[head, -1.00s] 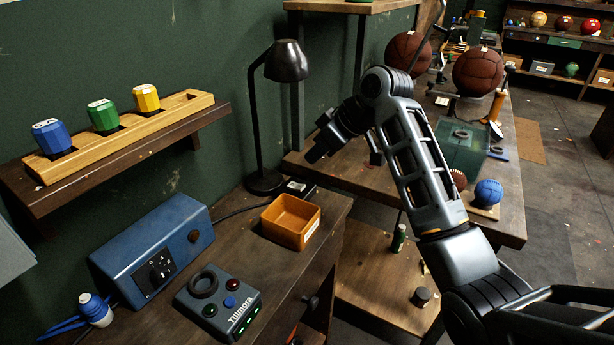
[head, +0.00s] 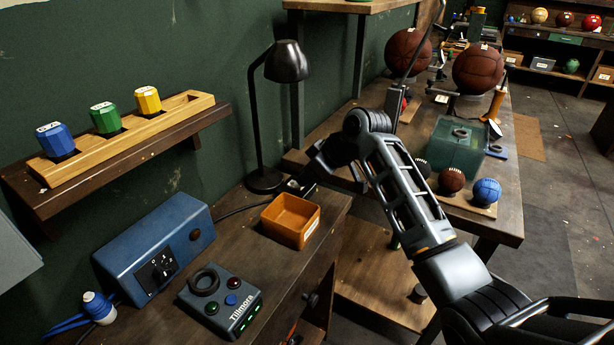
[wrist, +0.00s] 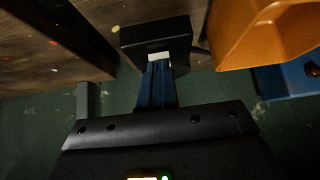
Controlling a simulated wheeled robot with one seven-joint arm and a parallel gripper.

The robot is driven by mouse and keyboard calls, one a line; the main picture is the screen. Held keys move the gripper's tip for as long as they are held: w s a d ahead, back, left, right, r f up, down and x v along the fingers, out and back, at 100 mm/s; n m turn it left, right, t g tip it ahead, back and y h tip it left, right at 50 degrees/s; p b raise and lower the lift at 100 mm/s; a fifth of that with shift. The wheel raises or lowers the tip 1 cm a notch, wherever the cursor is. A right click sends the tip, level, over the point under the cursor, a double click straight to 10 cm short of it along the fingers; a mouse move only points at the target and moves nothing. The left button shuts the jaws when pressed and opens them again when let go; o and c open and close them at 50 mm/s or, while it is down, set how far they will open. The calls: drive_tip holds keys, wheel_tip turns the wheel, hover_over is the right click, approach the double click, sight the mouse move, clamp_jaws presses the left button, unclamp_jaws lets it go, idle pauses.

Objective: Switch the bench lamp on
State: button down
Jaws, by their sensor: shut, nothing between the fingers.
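The black bench lamp (head: 285,62) stands by the green wall in the head view, its shade unlit. Its round base (head: 264,181) rests on the near bench. A small dark box (head: 300,189) with a pale patch sits beside the base; a similar black box (wrist: 155,33) with a white strip shows in the wrist view. I cannot tell whether it is the lamp's switch. My gripper (wrist: 158,66) is shut and empty, its fingertips overlapping the box's white strip in the picture. Contact cannot be told. In the head view my gripper is partly hidden by my arm.
An orange tray (head: 291,222) sits close by, also at the wrist view's upper right (wrist: 262,35). A blue power box (head: 155,250) and a Tillmora control box (head: 222,300) stand at the front left. A shelf (head: 130,150) holds coloured blocks above.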

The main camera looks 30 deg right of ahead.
drive_tip(key=shift+s+f+t+y+b, duration=0.2)
drive_tip(key=shift+f+t+y+b, duration=0.1)
drive_tip(key=shift+f+t+b, duration=0.3)
drive_tip(key=shift+r, duration=0.25)
drive_tip(key=shift+r+p, duration=0.1)
drive_tip(key=shift+p, duration=0.2)
drive_tip(key=shift+w+r+p, duration=0.1)
drive_tip(key=shift+r+p, duration=0.5)
drive_tip(key=shift+r, duration=0.1)
